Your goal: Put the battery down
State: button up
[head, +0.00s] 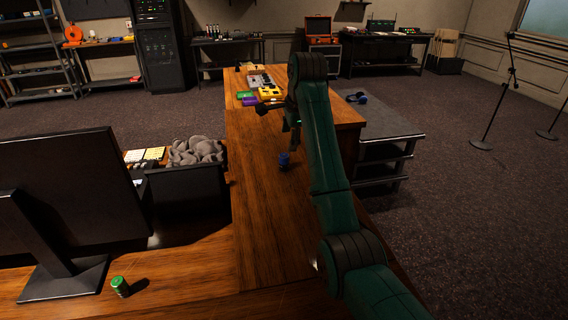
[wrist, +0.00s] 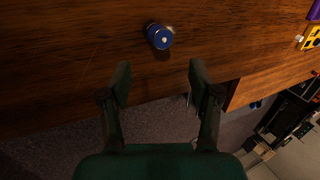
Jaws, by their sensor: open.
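A blue cylinder that looks like the battery (head: 284,160) stands upright on the wooden desk (head: 262,215). In the wrist view the blue battery (wrist: 160,36) shows its round end with a pale spot, beyond the fingertips and roughly centred between them. My gripper (wrist: 158,75) is open, with nothing between its fingers, and apart from the battery. In the head view my gripper (head: 292,118) is partly hidden by my green arm. A green cylinder (head: 120,287), similar in shape, stands at the lower left of the desk.
Yellow, purple and green boxes (head: 269,93) sit at the desk's far end. A monitor (head: 70,185) and a dark bin (head: 188,187) of grey lumps are on the left. A grey shelf unit (head: 385,130) stands right of the desk. The desk around the battery is clear.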

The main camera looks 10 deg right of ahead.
aim_at(285, 156)
jog(key=w+f+n, duration=0.1)
jog(key=f+n, duration=0.2)
jog(key=n, duration=0.3)
jog(key=w+f+n, duration=0.2)
jog(key=f+n, duration=0.2)
jog(key=n, duration=0.3)
jog(key=w+f+n, duration=0.1)
jog(key=f+n, duration=0.3)
jog(key=n, duration=0.2)
jog(key=shift+w+a+f+n, duration=0.1)
jog(key=shift+w+a+n, duration=0.1)
jog(key=shift+a+n, duration=0.15)
grip_shut()
